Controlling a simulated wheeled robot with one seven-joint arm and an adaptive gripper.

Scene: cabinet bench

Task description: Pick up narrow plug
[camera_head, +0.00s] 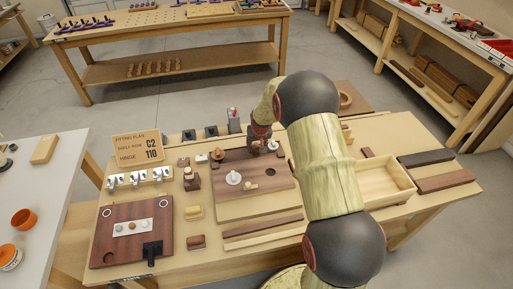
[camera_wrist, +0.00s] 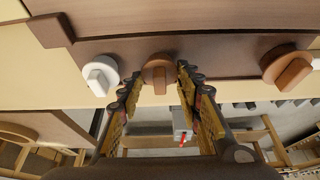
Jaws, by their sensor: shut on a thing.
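A narrow brown plug (camera_wrist: 158,72) with a round flange and a raised tab sits between the two fingertips of my gripper (camera_wrist: 160,88) in the wrist view. The fingers are closed on its sides. In the head view my gripper (camera_head: 259,140) is over the back edge of the brown board (camera_head: 230,205), and the arm and fingers mostly hide the plug. I cannot tell whether it is clear of the surface. A white plug (camera_wrist: 100,75) and a wider orange-brown plug (camera_wrist: 287,69) stand on either side, apart from the fingers.
A white round piece (camera_head: 233,178) stands on the board. An open wooden tray (camera_head: 380,183) lies to the right. A dark red panel (camera_head: 115,212) and a row of metal hinges (camera_head: 137,180) lie to the left. A sign (camera_head: 138,147) stands at the back left.

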